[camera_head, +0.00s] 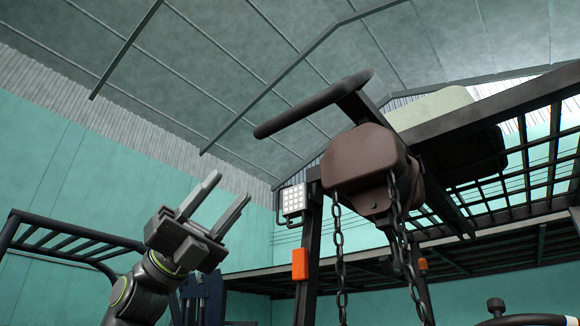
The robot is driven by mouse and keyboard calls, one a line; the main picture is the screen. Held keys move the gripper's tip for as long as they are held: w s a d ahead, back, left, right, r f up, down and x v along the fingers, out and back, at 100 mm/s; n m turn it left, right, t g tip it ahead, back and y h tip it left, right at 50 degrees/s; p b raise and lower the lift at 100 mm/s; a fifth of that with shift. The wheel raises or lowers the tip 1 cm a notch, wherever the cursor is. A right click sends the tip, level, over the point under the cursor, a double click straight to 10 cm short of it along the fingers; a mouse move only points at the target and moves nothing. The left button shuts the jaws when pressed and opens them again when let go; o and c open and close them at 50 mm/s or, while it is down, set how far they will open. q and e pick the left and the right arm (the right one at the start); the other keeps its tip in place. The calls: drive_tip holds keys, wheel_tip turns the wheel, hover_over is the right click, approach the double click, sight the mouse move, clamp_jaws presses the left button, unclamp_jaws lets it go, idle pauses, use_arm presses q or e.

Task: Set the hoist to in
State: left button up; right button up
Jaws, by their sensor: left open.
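The hoist (366,160) is a brown rounded block that hangs high under the dark overhead frame, right of the middle. A dark bar (315,107) slants across above it. Dark chains (338,255) hang from the hoist and run out of the bottom of the view. My left gripper (222,198) is open and empty, its two fingers pointing up and to the right. It is left of the hoist and lower, with a clear gap between them. My right gripper is out of view.
A white lamp panel (293,201) and an orange light (300,264) sit on the dark upright left of the chains. A barred overhead guard (530,180) fills the right side. A dark blue rack (75,238) stands at lower left. The space above my left gripper is free.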

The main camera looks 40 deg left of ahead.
sight(278, 127)
use_arm(q)
drive_tip(key=p+x, duration=1.1)
drive_tip(key=x, duration=0.2)
drive_tip(key=shift+r, duration=0.25)
drive_tip(key=shift+p+x, duration=0.65)
drive_tip(key=shift+x, duration=0.25)
drive_tip(key=shift+s+f, duration=0.1)
drive_tip(key=shift+f, duration=0.1)
clamp_jaws()
